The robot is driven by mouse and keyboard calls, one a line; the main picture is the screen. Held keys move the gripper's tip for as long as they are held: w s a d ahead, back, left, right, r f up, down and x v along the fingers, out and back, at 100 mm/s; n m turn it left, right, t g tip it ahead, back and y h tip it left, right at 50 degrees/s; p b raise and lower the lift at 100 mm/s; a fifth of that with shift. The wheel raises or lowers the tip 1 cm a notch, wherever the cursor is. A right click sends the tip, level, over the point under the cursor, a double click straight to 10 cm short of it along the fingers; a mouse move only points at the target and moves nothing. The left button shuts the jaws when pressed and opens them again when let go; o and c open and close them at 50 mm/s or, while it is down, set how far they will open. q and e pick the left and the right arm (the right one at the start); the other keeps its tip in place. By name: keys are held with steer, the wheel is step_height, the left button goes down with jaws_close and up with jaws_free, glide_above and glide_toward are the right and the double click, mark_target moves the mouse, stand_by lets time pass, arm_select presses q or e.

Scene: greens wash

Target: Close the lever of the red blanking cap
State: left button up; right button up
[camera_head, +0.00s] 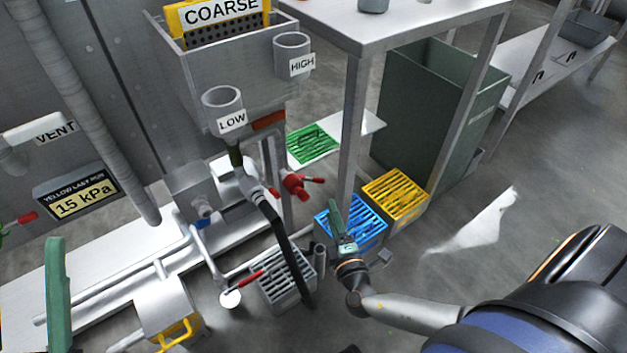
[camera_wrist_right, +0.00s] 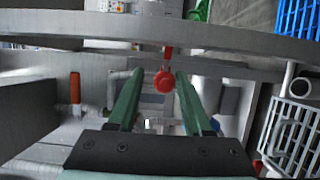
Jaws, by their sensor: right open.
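The red blanking cap (camera_head: 296,186) sits at the end of the pipework below the grey hopper. Its red lever (camera_head: 315,180) sticks out to the right, away from the cap body. In the right wrist view the round face of the cap (camera_wrist_right: 163,83) shows between the two fingertips, with the lever (camera_wrist_right: 168,52) pointing up. My right gripper (camera_head: 336,214) is open and empty, to the right of the cap and below it in the head view, apart from it. A green finger (camera_head: 56,296), seemingly of my left gripper, shows at the left edge; its jaw opening is hidden.
A blue crate (camera_head: 324,218), a yellow crate (camera_head: 425,197) and a grey crate (camera_head: 287,304) stand on the floor around my right gripper. A table leg (camera_head: 352,130) rises behind it. A black hose (camera_head: 283,245) runs down left of the cap. Floor at the right is open.

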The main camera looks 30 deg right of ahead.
mark_target(320, 182)
steer(key=b+x, duration=0.1)
steer(key=x, duration=0.3)
steer(key=f+b+x, duration=0.1)
steer(key=x, duration=0.4)
steer(key=b+x, duration=0.1)
steer(key=x, duration=0.3)
steer(key=shift+w+f+b, duration=0.2)
steer(key=shift+f+b, duration=0.1)
steer(key=shift+b, duration=0.05)
arm_select(q)
steer(key=f, duration=0.3)
steer(key=w+f, duration=0.1)
steer(key=f, duration=0.1)
steer(key=shift+d+f, duration=0.15)
steer(key=shift+d, duration=0.25)
arm_select(e)
jaws_close()
